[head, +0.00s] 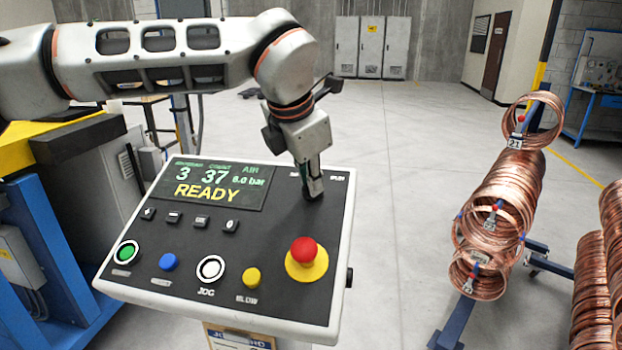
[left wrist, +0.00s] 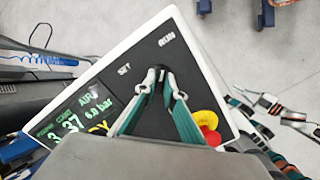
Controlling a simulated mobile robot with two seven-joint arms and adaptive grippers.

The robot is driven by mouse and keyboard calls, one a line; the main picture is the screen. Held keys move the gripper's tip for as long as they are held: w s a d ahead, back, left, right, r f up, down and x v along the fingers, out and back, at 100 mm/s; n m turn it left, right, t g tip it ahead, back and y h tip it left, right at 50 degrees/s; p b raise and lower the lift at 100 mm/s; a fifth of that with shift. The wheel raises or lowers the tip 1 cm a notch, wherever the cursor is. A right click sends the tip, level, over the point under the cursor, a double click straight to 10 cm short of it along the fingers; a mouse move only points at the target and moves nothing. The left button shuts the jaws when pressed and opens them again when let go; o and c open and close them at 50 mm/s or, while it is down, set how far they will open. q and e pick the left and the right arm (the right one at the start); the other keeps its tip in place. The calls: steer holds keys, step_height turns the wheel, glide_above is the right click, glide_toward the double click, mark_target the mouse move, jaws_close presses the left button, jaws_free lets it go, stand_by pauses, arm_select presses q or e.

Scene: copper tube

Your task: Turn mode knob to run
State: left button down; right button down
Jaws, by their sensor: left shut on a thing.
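The control panel (head: 215,253) is a black sloped face in a white frame, with a lit screen (head: 217,184) reading READY. My left gripper (head: 314,190) reaches down to the panel's upper right, its fingertips close to the face. It also shows in the left wrist view (left wrist: 158,80), with its fingers drawn together on the mode knob. The knob is almost wholly hidden by the fingers, so its pointing direction cannot be told. In the left wrist view, the SET label (left wrist: 124,69) and the RUN label (left wrist: 167,40) lie beyond the fingertips. My right gripper is not in view.
A red emergency button (head: 304,250) on a yellow base sits below the gripper. Green, blue, white and yellow buttons line the panel's lower part. Copper coils (head: 503,195) hang on a blue rack at right. Open floor lies between panel and rack.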

arm_select(q)
steer(key=c, duration=2.1)
jaws_free()
steer(key=shift+c, duration=0.2)
steer(key=v, duration=1.2)
steer(key=shift+s, duration=0.1)
